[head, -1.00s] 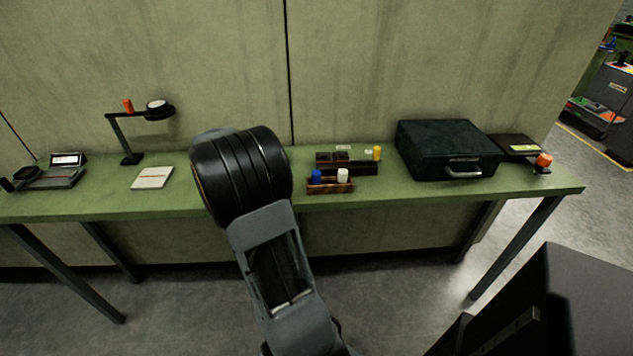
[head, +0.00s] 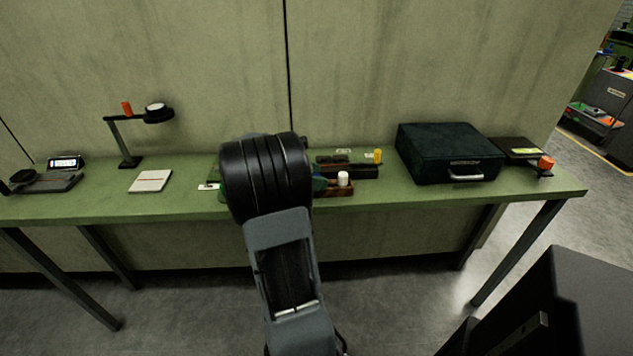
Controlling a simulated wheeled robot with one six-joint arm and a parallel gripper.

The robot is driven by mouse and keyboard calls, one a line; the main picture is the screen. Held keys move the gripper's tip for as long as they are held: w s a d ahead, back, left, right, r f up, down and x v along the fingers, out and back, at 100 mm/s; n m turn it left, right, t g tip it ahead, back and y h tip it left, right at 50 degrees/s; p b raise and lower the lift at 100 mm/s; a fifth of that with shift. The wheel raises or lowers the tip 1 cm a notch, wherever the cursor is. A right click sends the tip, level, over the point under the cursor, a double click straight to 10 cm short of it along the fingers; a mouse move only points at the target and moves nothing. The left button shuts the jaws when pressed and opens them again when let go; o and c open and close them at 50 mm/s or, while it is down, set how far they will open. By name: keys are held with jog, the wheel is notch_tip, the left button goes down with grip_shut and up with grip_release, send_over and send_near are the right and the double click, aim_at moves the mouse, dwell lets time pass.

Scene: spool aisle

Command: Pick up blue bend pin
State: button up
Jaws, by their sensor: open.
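The brown wooden rack (head: 338,190) stands near the front edge of the green table, with a white pin (head: 343,178) upright at its right. Its left part, where the blue pin stood, is now covered by my black arm link. A small dark teal patch shows at the link's right edge; I cannot tell what it is. The blue pin is not clearly visible. My gripper is hidden behind my arm, so its place relative to the pin does not show.
Behind the rack is a dark rack (head: 350,172) with a yellow pin (head: 377,156). A dark green case (head: 448,153) stands to the right. A notepad (head: 150,181), a lamp (head: 130,140) and a small card (head: 208,187) are to the left. The wall rises behind the table.

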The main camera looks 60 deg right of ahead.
jog(key=shift+c, duration=0.4)
jog(key=c, duration=0.9)
